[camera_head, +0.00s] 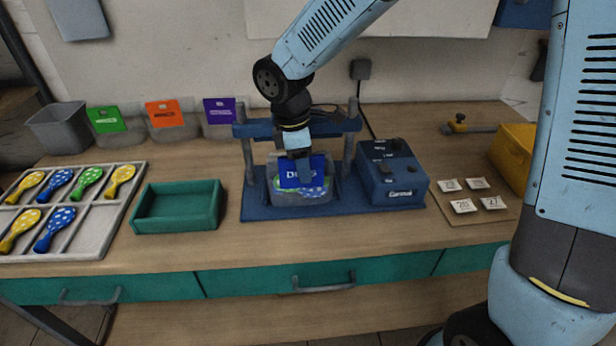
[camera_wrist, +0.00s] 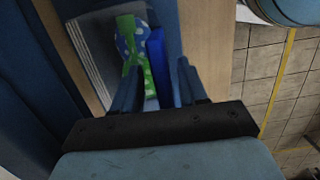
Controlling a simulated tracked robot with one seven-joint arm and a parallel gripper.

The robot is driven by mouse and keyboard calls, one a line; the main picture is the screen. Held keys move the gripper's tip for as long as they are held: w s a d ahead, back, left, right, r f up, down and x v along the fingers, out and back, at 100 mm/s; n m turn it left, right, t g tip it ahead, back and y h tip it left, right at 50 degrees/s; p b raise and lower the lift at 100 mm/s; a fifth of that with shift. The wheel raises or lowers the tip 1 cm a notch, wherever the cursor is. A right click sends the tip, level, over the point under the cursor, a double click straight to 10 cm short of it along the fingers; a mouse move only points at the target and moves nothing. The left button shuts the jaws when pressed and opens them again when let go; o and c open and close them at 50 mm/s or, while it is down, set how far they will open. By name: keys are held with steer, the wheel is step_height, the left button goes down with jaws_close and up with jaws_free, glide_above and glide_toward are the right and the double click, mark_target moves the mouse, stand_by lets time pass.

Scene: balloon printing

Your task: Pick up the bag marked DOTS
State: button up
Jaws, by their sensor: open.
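The bag marked DOTS (camera_head: 302,196) is clear with a blue header card and holds blue and green spotted balloons. It stands on the blue base of the press in the middle of the bench. My gripper (camera_head: 304,172) points down over the header, and its fingers partly hide the lettering. In the wrist view my gripper (camera_wrist: 157,88) is open. The bag's blue header edge (camera_wrist: 157,62) and a green and blue spotted balloon (camera_wrist: 135,45) lie between and beyond the fingers. Whether the fingers touch the card cannot be told.
Press posts (camera_head: 248,160) stand on both sides of the bag. A blue control box (camera_head: 392,175) is close on the right. An empty green tray (camera_head: 178,207) is left. Bags with green (camera_head: 107,119), orange (camera_head: 165,113) and purple (camera_head: 220,110) cards stand behind. A balloon rack (camera_head: 120,214) is far left.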

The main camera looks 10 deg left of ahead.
steer(key=shift+c, duration=0.2)
jaws_close()
steer(key=shift+r, duration=0.2)
stand_by(0.4)
